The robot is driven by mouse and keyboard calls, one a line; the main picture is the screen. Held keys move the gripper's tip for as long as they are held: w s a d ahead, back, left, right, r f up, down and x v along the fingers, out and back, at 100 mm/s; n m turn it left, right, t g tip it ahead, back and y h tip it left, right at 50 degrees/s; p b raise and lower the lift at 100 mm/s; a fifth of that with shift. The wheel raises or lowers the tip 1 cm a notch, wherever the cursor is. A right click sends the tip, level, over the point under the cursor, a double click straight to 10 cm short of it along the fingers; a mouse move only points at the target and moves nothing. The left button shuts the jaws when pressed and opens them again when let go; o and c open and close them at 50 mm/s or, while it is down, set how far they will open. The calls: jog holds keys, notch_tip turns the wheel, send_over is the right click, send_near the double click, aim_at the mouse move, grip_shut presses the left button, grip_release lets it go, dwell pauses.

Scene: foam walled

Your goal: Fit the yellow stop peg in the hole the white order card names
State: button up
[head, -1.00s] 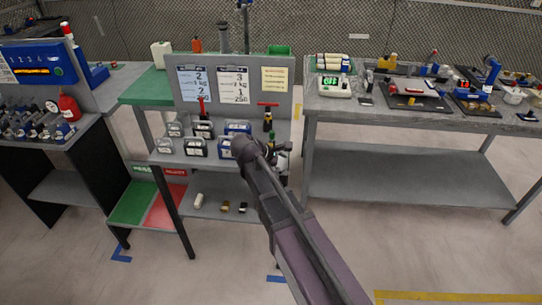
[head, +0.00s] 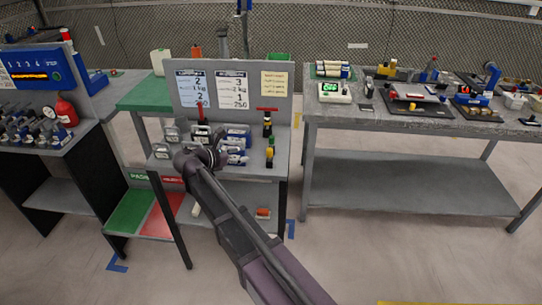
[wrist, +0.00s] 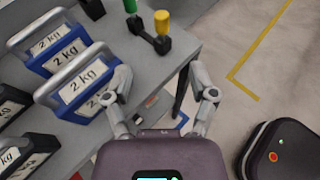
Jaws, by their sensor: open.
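The white order card (head: 233,88) hangs on the grey backboard between a blue card and a yellow card. Its large figures read 3, 2 kg, 1 and 250; smaller print is unreadable. A yellow-topped peg-like piece (wrist: 162,22) stands with a green one on a black base at the shelf's right end in the wrist view. It also shows small in the head view (head: 270,153); I cannot tell whether it is the stop peg. My gripper (wrist: 158,70) is open and empty, right of a blue 2 kg weight (wrist: 82,85). In the head view my arm partly hides it. I cannot make out the hole.
Several handled weights (head: 237,131) crowd the grey shelf. A red-handled tool (head: 267,116) stands near its right end. The right bench (head: 330,113) carries several devices. Floor (wrist: 240,45) is open right of the shelf, with a dark case (wrist: 282,150) nearby.

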jog(key=b, duration=0.3)
send_near(269, 149)
jog(key=shift+f+x, duration=0.2)
jog(key=shift+x, duration=1.1)
jog(key=shift+f+x, duration=0.15)
jog(key=shift+x, duration=1.15)
jog(key=shift+b+x, duration=0.9)
jog(key=shift+x, duration=1.6)
jog(key=shift+s+f, duration=0.1)
grip_shut()
